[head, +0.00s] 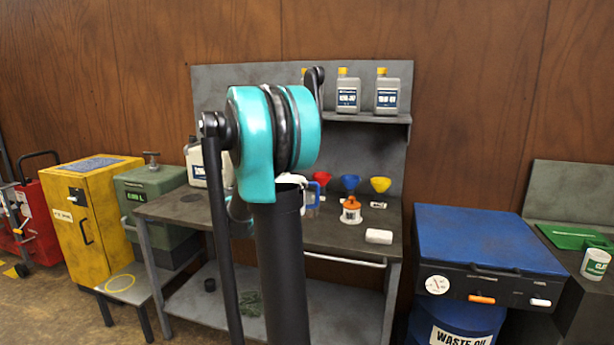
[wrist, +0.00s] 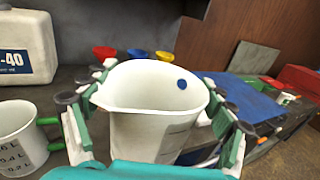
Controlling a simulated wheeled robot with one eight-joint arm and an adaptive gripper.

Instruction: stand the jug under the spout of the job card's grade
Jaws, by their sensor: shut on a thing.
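A white jug (wrist: 150,135) with a blue dot inside its rim fills the middle of the wrist view, open end up. My gripper (wrist: 160,76) is shut on it, with a finger on each side. In the head view my arm hides most of the gripper and jug; a blue handle (head: 322,179) shows just right of the arm. A second white jug (wrist: 14,138) with a green handle and litre marks stands at the left of the wrist view. I cannot make out a job card or any spout.
A large white can (wrist: 24,48) stands left. Oil bottles (head: 387,95) line the shelf. A blue-lidded waste-oil drum (head: 485,240) is to the right.

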